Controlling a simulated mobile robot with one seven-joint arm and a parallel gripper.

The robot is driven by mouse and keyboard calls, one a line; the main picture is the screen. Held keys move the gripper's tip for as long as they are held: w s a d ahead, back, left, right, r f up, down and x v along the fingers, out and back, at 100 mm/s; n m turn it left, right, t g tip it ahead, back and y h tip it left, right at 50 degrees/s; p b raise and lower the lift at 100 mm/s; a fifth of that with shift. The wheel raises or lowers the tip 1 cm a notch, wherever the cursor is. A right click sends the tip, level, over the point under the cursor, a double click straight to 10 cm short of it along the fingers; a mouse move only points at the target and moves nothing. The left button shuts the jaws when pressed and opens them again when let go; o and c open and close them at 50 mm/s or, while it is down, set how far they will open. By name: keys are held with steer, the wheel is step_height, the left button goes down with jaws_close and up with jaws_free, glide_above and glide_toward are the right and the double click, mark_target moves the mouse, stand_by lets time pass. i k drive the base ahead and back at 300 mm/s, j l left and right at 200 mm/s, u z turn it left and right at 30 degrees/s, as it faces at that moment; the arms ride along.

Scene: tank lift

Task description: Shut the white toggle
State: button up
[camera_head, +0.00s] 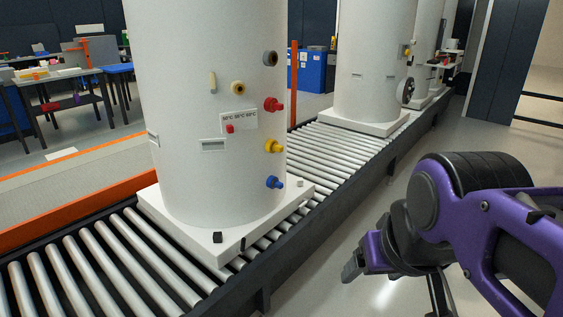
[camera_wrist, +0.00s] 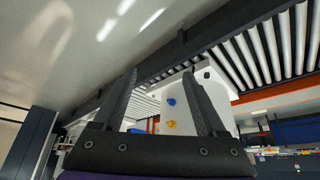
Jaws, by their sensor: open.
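A large white tank (camera_head: 185,165) stands upright on a white square base on the roller conveyor. A small pale upright lever (camera_head: 212,82), which looks like the white toggle, sits high on its front. Red (camera_head: 273,104), yellow (camera_head: 274,146) and blue (camera_head: 273,183) fittings run down the right side. My gripper (camera_head: 358,262) is open and empty, low and right of the tank, well apart from it. In the wrist view the tank (camera_wrist: 150,128) appears inverted between the open fingers (camera_wrist: 160,75); the lever cannot be made out.
The roller conveyor (camera_head: 345,150) runs from front left to back right, with a dark side rail. More white tanks (camera_head: 372,60) stand farther along it. An orange rail (camera_head: 75,212) edges its far side. The floor (camera_head: 430,135) right of the conveyor is clear.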

mark_target(305, 202)
steer(key=i+l+u, duration=0.1)
steer(key=i+l, duration=0.3)
steer(key=l, duration=0.25)
steer(key=i+l+u, duration=0.25)
steer(key=i+l, duration=0.15)
steer(key=l, duration=0.25)
